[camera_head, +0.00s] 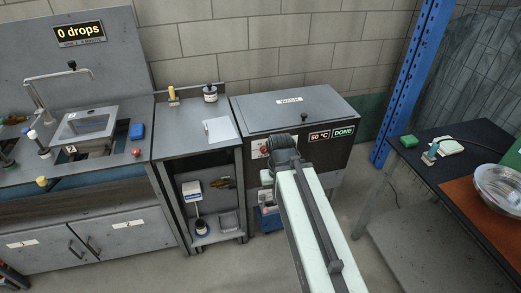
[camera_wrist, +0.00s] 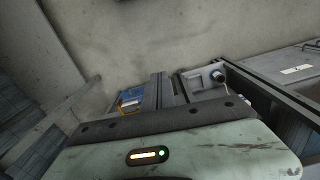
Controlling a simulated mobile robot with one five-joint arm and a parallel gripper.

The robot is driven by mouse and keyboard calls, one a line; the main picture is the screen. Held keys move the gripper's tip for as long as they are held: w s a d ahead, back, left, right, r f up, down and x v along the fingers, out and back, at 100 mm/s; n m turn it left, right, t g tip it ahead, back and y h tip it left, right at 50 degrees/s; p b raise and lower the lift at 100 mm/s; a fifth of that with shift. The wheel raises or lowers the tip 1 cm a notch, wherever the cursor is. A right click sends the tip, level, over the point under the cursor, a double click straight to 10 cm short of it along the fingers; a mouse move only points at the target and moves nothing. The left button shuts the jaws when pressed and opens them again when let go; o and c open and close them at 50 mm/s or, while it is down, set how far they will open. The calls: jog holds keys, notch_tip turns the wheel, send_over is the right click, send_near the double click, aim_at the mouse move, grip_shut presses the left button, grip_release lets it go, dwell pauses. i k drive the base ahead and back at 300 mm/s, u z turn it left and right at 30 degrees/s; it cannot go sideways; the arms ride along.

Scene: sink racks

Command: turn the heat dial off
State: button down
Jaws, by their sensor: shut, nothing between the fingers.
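The grey machine (camera_head: 300,108) stands against the wall, with a white label on its lid. Its dark front has a red "50 °C" display (camera_head: 319,136) and a green "DONE" display (camera_head: 343,132). A pale panel with a red round knob (camera_head: 265,149) shows at the front's left. I cannot tell whether that knob is the heat dial; my arm hides part of the front beside it. My gripper (camera_head: 283,145) is at the arm's far end, in front of the machine. In the wrist view my gripper (camera_wrist: 160,92) is shut and empty.
A grey cart (camera_head: 168,145) stands left of the machine, and the sink counter (camera_head: 140,160) is further left. A blue bin (camera_head: 268,218) sits below the machine; a blue object (camera_wrist: 131,98) shows in the wrist view. A dark table (camera_head: 445,172) stands right, beyond open floor.

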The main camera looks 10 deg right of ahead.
aim_at(263, 149)
jog(key=k, duration=1.35)
jog(key=u, duration=0.25)
jog(key=i, duration=0.95)
jog(key=u, duration=0.75)
jog(key=i, duration=0.7)
jog(key=u, duration=0.3)
jog(key=k, duration=0.85)
jog(key=u, duration=0.2)
jog(key=i, duration=0.85)
jog(key=z, duration=0.1)
